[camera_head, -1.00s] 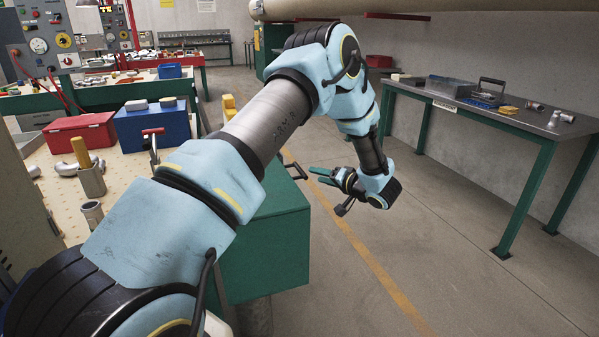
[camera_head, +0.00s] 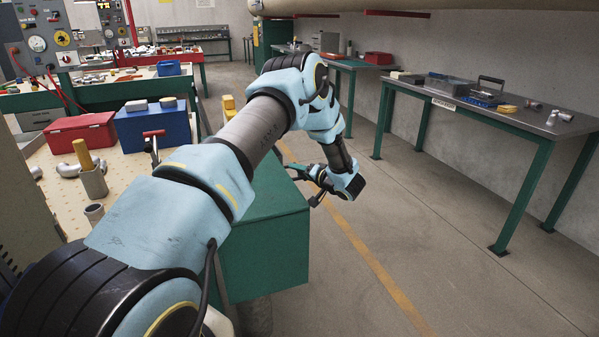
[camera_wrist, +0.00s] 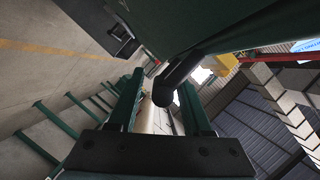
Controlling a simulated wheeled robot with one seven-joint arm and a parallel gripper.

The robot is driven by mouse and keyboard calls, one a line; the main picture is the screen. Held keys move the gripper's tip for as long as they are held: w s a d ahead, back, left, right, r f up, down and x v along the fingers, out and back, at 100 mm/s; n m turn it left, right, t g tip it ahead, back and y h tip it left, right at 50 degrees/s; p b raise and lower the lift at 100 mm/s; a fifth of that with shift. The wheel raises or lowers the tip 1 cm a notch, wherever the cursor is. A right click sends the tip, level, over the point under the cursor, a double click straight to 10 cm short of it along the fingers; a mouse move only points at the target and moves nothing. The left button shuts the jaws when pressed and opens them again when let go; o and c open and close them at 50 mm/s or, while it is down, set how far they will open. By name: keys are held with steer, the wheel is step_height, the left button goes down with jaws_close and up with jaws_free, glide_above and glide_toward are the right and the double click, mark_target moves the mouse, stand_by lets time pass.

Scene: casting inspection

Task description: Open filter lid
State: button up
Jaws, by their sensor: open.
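The green filter box stands at the middle of the head view, with its green lid (camera_head: 272,196) down flat on top, partly hidden behind my arm. A black handle sticks out from its far right side; in the wrist view the dark handle bar (camera_wrist: 178,76) reaches from the green surface (camera_wrist: 215,25) into the space between my fingers. My gripper (camera_wrist: 158,84) is open, its two green fingers on either side of the bar. I cannot tell whether they touch it. In the head view my gripper (camera_head: 302,172) is small and beside the box's right edge.
A workbench (camera_head: 500,117) with tools stands along the right wall. The floor between is clear, with a yellow line (camera_head: 365,250).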

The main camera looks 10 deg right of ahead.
steer(key=shift+c, duration=0.4)
jaws_close()
stand_by(0.9)
